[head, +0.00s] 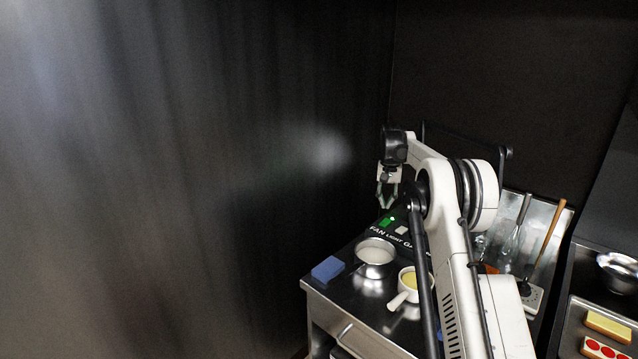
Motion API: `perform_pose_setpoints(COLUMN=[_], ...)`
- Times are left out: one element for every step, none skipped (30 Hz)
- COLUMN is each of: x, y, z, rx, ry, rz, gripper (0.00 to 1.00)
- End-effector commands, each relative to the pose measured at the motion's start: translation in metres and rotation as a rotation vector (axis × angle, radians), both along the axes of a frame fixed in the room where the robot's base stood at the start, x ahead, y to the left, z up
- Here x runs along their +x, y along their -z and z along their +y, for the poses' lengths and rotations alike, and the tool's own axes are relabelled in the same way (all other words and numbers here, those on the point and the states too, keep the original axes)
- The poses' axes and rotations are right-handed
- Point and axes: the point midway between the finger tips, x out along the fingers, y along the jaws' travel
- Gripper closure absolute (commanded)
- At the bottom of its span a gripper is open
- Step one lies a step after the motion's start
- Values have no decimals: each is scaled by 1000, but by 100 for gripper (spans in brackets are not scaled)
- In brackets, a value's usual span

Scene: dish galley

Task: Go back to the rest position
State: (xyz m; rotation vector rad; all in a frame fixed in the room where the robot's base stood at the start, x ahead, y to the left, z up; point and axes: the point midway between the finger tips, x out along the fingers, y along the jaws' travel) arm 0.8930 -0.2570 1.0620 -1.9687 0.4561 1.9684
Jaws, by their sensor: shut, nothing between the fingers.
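My gripper (387,194) hangs from my white arm in the head view, fingers pointing down, above the back left part of the steel counter (320,291). Its fingers look close together and nothing shows between them. It is apart from the counter items. A green-lit switch (387,222) on a panel marked FAN, LIGHT and another partly hidden word lies just below it in the picture. My arm hides part of the counter.
A steel pot (375,256), a white-handled pan with yellow contents (409,281) and a blue block (327,269) stand on the counter. A whisk (517,226) and a wooden-handled tool (549,236) lean at right. A steel bowl (621,270) and a tray (573,324) are farther right.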

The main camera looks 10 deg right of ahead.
Motion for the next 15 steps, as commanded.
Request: perform_pose_setpoints(x=[0,-1,-2,-3,-5,-7,-9,-12,-16,-20,-24,-29,-33,-37,-43], y=[-1,-3,-6,-9,-14,-20,-26,-33,-42,-49,-55,-64,-71,-77,-85], z=[1,2,4,5,8,12,16,20,26,30,34,40,44,49,55], rx=[0,-1,-2,-2,-4,-6,-8,-9,-12,-14,-17,-20,-22,-24,-27], ry=[-1,-2,-5,-7,-11,-16,-21,-27,-35,-41,-47,-54,-60,-66,-74], rz=[-1,-3,-6,-9,-13,-19,-25,-32,-43,-50,-57,-69,-76,-84,-95], gripper=[100,100,100,100,100,100,100,100,100,100,100,100,100,100,100])
